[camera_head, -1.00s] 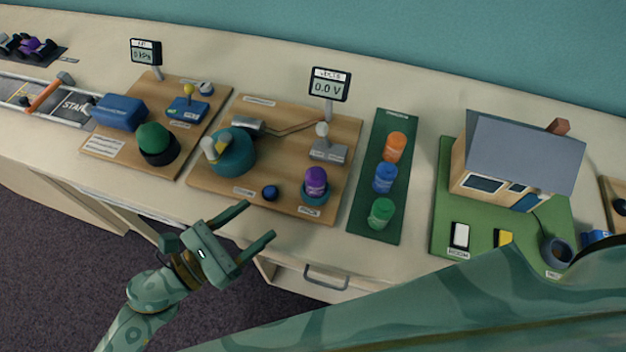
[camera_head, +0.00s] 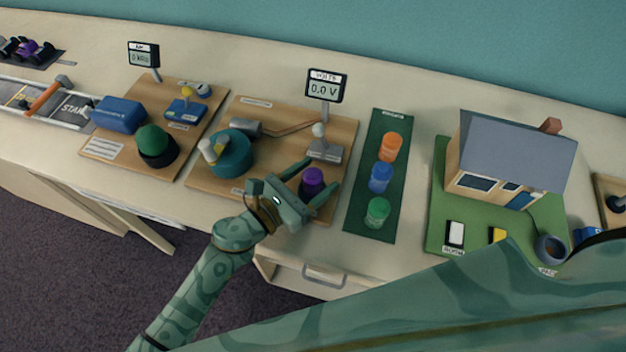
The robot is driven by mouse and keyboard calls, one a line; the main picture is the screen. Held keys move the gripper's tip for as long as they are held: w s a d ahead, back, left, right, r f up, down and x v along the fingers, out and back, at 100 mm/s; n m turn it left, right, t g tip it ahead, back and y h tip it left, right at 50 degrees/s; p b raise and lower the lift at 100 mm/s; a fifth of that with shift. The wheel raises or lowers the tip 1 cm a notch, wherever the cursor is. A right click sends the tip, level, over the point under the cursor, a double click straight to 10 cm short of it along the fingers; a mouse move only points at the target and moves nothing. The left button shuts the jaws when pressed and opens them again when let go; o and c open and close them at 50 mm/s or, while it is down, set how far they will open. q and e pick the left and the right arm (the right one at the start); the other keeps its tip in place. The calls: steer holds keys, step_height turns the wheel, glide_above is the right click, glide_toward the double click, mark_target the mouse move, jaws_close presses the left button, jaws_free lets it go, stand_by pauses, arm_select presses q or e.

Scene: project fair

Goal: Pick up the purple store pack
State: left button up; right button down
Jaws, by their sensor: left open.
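The purple store pack (camera_head: 312,178) is a short upright cylinder near the front right corner of the wooden board with the volts meter. Its lower part and the teal holder it stood in are mostly hidden by my left gripper (camera_head: 322,178). My left gripper is open, with one finger to the left and behind the pack and the other to its right. The pack appears between the fingers; I cannot tell whether they touch it. My right gripper is not in view; a large green part of mine covers the lower right.
The volts meter (camera_head: 325,86) and a lever switch (camera_head: 322,150) stand behind the pack. A teal generator with a crank (camera_head: 232,155) is to the left. A green tray (camera_head: 362,215) with orange, blue and green packs is to the right, beside a model house (camera_head: 510,165).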

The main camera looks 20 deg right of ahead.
arm_select(q)
steer(key=c, duration=1.2)
steer(key=shift+o, duration=0.2)
steer(key=shift+r, duration=0.1)
